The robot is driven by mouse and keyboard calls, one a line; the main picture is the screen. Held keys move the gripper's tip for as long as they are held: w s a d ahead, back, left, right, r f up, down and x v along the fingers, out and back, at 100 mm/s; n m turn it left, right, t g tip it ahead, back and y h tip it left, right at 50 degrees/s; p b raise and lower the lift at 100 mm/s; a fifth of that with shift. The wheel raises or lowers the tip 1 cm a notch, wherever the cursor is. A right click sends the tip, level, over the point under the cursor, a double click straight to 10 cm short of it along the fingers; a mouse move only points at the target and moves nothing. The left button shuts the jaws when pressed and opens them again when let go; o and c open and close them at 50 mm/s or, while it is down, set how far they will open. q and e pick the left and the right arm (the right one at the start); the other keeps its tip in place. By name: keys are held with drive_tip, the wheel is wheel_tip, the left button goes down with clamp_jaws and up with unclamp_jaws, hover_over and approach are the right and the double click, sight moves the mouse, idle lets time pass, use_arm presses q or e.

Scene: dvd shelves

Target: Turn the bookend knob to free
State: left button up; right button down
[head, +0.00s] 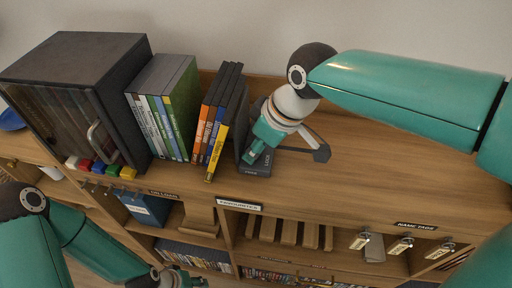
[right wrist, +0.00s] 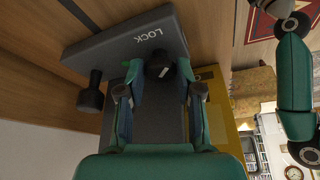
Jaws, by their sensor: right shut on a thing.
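The dark grey bookend (head: 258,167) stands on the shelf top at the right end of a leaning row of DVDs. Its base (right wrist: 105,45) fills the upper left of the right wrist view, with the word LOCK printed on it. The black round knob (right wrist: 160,67), with a pale mark on its face, sits between my right fingertips. My right gripper (head: 252,155) comes down over the bookend and is shut on the knob; it also shows in the right wrist view (right wrist: 158,82). In the head view the knob is hidden by the gripper. My left gripper (head: 180,279) is low at the bottom edge, partly cut off.
Leaning DVDs (head: 222,115) stand left of the bookend, then upright DVDs (head: 165,100) and a dark cabinet (head: 85,85) with a handle. Coloured blocks (head: 98,167) lie in front of it. Tags (head: 400,246) hang along the front edge. The wooden top (head: 400,170) right of the bookend is clear.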

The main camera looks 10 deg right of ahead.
drive_tip(key=shift+r+m+t+h+b, duration=0.15)
drive_tip(key=shift+m+t+h+b, duration=0.3)
drive_tip(key=shift+m, duration=1.15)
drive_tip(key=c, duration=0.8)
unclamp_jaws()
drive_tip(key=shift+o, duration=0.2)
drive_tip(key=v, duration=1.1)
drive_tip(key=shift+s+r, duration=0.25)
drive_tip(key=shift+r, duration=0.05)
